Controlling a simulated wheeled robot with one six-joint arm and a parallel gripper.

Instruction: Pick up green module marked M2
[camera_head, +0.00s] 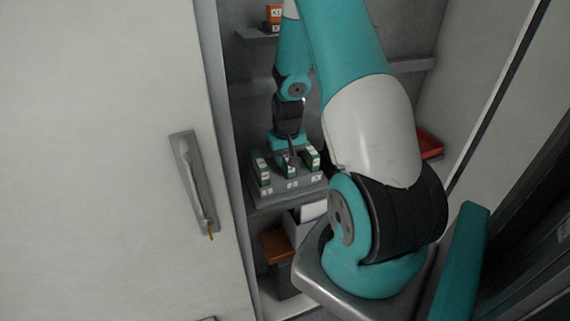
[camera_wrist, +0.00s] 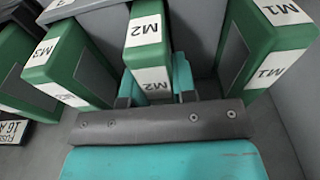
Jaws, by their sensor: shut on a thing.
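The green module marked M2 (camera_wrist: 150,57) stands in the middle of the wrist view, with white labels on its top and near face. My gripper (camera_wrist: 154,82) has its teal fingers on either side of it and is shut on it. In the head view my gripper (camera_head: 289,147) reaches down to the middle of a grey holder (camera_head: 290,194). The module's lower part is hidden by the gripper in the wrist view. I cannot tell whether it is lifted.
Green module M1 (camera_wrist: 238,55) stands close on the right and M3 (camera_wrist: 68,60) close on the left in the wrist view. The holder sits inside an open cabinet. A cabinet door with a handle (camera_head: 190,180) is at left. An orange-brown box (camera_head: 276,245) lies below.

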